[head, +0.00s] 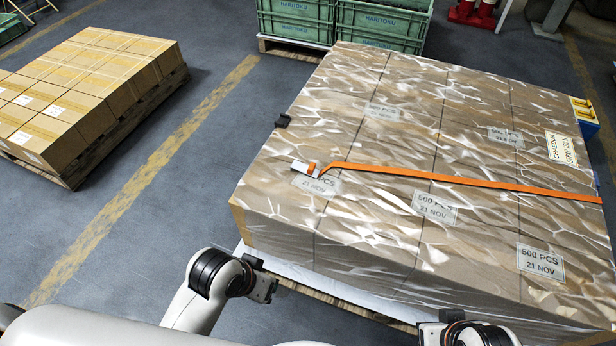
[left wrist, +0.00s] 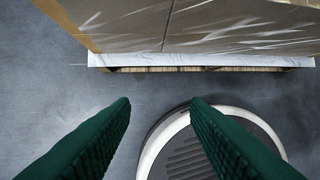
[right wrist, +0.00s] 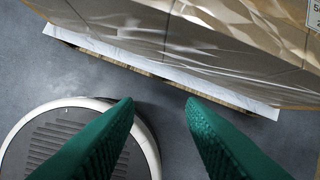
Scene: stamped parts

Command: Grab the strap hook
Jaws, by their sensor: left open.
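The strap hook (head: 303,168) is a small pale metal piece at the left end of an orange strap (head: 450,180). It lies on top of the large film-wrapped carton stack (head: 390,225), near its left edge. My left gripper (left wrist: 162,102) is open and empty, with its green fingers apart over the floor in front of the stack. My right gripper (right wrist: 160,102) is also open and empty beside the stack's front. In the head view both wrists are low in front of the stack, well short of the hook. Neither wrist view shows the hook.
A black piece (head: 283,121) sits on the stack's left edge. A blue and yellow item (head: 585,115) is at its right. Another carton pallet (head: 85,85) stands left, and green crates (head: 297,22) stand behind. The floor (head: 215,150) between the pallets is clear.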

